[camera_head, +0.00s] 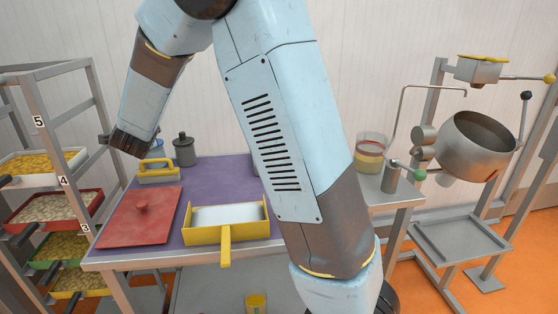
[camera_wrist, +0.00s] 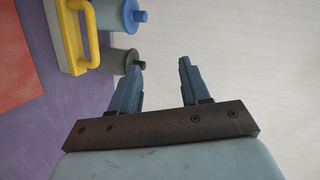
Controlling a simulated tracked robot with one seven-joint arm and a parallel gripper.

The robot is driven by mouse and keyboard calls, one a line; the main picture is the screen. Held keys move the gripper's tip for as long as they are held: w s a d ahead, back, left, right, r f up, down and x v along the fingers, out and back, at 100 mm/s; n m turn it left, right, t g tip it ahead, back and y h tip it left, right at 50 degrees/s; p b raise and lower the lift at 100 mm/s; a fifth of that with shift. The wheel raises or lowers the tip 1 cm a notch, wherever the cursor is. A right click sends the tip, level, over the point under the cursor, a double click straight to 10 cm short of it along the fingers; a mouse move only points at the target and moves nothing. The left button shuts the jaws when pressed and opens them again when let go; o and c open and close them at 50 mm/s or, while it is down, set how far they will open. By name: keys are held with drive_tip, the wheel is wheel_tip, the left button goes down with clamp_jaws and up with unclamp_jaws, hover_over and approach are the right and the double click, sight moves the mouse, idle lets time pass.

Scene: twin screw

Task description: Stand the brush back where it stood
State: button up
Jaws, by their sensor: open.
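My gripper (camera_wrist: 160,62) is open in the wrist view, with nothing between its fingers. I cannot pick out a brush for certain. A yellow-handled block (camera_head: 158,171) sits at the table's back left. It also shows at the upper left of the wrist view (camera_wrist: 75,35), apart from my fingers. Whether it is the brush is unclear. My arm hides part of the table's right side.
The purple-topped table (camera_head: 215,173) holds a red board with a knob (camera_head: 140,218), a yellow tray with a handle (camera_head: 225,222) and a dark lidded canister (camera_head: 184,152). A shelf rack (camera_head: 82,130) stands left. A layered jar (camera_head: 370,152) and metal pot (camera_head: 475,145) are right.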

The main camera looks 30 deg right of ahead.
drive_tip(key=s+d+r+n+g+y, duration=0.25)
drive_tip(key=s+d+r+n, duration=0.2)
drive_tip(key=s, duration=0.25)
drive_tip(key=s+d+r+n+g+y, duration=0.1)
drive_tip(key=s+d+r+n+y, duration=0.3)
drive_tip(key=s, duration=0.4)
drive_tip(key=s+d+f+n+g+h, duration=0.1)
drive_tip(key=s+d, duration=0.3)
drive_tip(key=s, duration=0.5)
drive_tip(key=s+d+f+n+g+h, duration=0.1)
drive_tip(key=s+d+n, duration=0.3)
drive_tip(key=s, duration=0.5)
drive_tip(key=s+d+f+n+g+h, duration=0.2)
drive_tip(key=s+d, duration=0.4)
drive_tip(key=s, duration=0.4)
drive_tip(key=shift+n+g+h, duration=0.45)
drive_tip(key=shift+n+g, duration=0.2)
drive_tip(key=shift+g, duration=0.2)
